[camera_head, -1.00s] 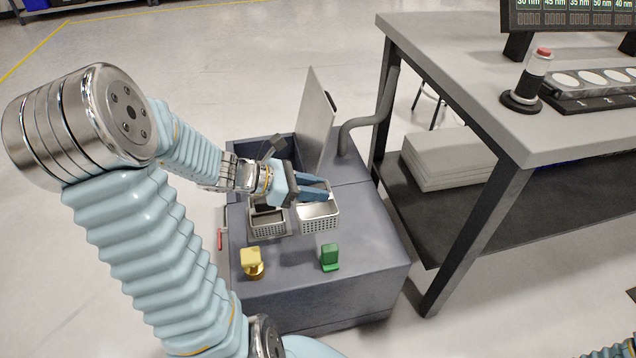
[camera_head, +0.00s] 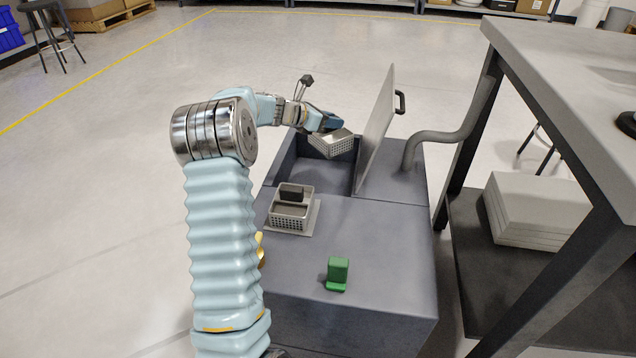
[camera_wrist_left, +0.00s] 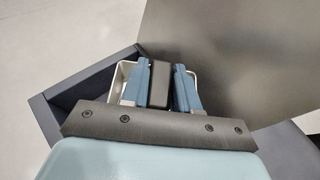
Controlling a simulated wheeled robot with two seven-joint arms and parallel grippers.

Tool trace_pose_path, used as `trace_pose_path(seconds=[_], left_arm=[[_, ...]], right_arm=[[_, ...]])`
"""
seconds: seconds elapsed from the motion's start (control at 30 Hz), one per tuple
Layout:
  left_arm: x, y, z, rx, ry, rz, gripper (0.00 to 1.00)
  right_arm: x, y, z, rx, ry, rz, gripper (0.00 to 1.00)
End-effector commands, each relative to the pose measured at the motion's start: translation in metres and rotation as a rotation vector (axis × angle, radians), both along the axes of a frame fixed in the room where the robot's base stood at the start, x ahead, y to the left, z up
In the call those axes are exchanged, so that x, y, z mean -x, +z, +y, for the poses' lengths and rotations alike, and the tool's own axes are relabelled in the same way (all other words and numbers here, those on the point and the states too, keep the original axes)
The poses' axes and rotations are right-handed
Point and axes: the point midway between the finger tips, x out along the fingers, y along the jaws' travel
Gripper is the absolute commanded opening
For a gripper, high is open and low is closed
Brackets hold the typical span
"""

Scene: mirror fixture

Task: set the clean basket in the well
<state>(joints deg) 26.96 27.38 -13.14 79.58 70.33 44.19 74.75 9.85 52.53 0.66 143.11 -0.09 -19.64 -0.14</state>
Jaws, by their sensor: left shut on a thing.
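My left gripper (camera_head: 328,122) is shut on a light metal mesh basket (camera_head: 332,146) and holds it up over the open well (camera_head: 312,178) in the grey cabinet. The basket looks slightly tilted and apart from the well's floor. In the left wrist view, the fingers (camera_wrist_left: 160,86) close on a dark block at the basket, whose pale rim (camera_wrist_left: 118,80) shows on both sides; the gripper hides much of it. A second mesh basket (camera_head: 289,215) with a dark piece in it stands on a pale plate on the cabinet top. My right gripper is not in view.
A raised lid panel (camera_head: 378,130) with a dark handle stands at the well's right side. A grey curved pipe (camera_head: 450,136) rises beyond it. A workbench (camera_head: 570,75) stands at right.

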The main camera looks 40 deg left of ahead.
Motion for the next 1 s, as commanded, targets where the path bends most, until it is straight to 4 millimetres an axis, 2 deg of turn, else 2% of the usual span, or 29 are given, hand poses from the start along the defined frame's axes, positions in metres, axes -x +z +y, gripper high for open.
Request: trace_pose_path(seconds=[0.03,0.1,0.3,0.53,0.7,0.8,1.0], left_arm=[[0.001,-0.02,0.0,0.003,0.002,0.004,0.0],[0.001,-0.041,0.0,0.005,0.002,0.005,0.0],[0.001,-0.088,0.0,0.001,0.001,0.003,0.0],[0.001,-0.111,0.0,0.001,0.001,0.001,0.0],[0.001,-0.146,0.0,0.001,0.0,0.004,0.0],[0.001,-0.158,0.0,0.001,0.0,0.001,0.0],[0.001,-0.161,0.0,0.0,0.0,0.0,0.0]], right_arm=[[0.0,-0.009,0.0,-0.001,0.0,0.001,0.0],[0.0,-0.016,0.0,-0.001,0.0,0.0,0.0],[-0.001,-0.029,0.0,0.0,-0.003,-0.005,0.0],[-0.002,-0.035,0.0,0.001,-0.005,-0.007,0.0],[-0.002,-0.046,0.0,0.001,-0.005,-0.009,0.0],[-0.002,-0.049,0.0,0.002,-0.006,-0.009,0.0],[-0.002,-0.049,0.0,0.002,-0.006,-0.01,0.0]])
